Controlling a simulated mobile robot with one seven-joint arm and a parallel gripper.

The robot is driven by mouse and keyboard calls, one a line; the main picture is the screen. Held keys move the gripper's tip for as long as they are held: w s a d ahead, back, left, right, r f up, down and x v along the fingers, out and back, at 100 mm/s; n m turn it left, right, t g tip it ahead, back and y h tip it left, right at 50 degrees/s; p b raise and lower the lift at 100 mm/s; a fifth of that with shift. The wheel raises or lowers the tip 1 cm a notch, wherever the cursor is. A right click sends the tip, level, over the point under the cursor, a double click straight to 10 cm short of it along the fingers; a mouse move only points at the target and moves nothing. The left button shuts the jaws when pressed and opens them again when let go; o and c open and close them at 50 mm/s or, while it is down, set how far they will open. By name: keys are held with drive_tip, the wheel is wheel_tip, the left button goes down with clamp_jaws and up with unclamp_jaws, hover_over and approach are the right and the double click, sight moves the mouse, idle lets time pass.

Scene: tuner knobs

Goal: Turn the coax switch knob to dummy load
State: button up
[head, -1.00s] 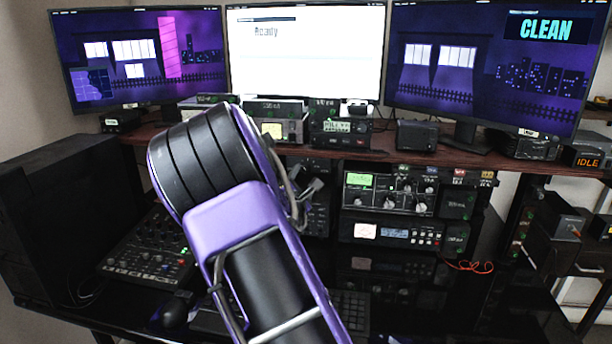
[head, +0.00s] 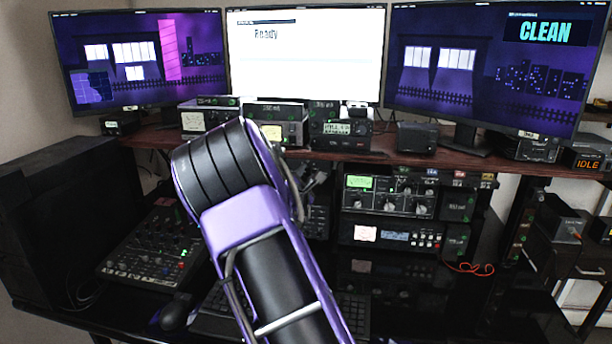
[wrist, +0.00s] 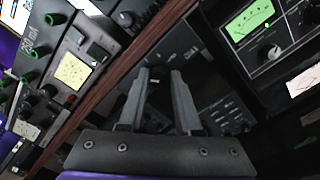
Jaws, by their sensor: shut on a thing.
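The knob sits on the dark front of a black box (wrist: 190,50) under the shelf. The fingers hide most of the knob, and I cannot read its pointer or labels. In the head view my arm covers much of this spot; part of the black box (head: 319,222) shows just right of the arm.
A radio with a green display (head: 359,182) stands right of the box, above a unit with a small screen (head: 395,236). The wooden shelf edge (head: 400,157) runs above. A mixer (head: 150,245) lies left. The right monitor (head: 485,65) reads CLEAN.

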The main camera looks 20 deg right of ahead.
drive_tip(key=shift+m, duration=0.4)
clamp_jaws()
drive_tip(key=m+b, duration=0.2)
drive_tip(key=m, duration=0.3)
drive_tip(key=shift+f, duration=0.1)
drive_tip(key=m+b, duration=0.1)
drive_tip(key=m, duration=1.7)
drive_tip(key=o, duration=1)
unclamp_jaws()
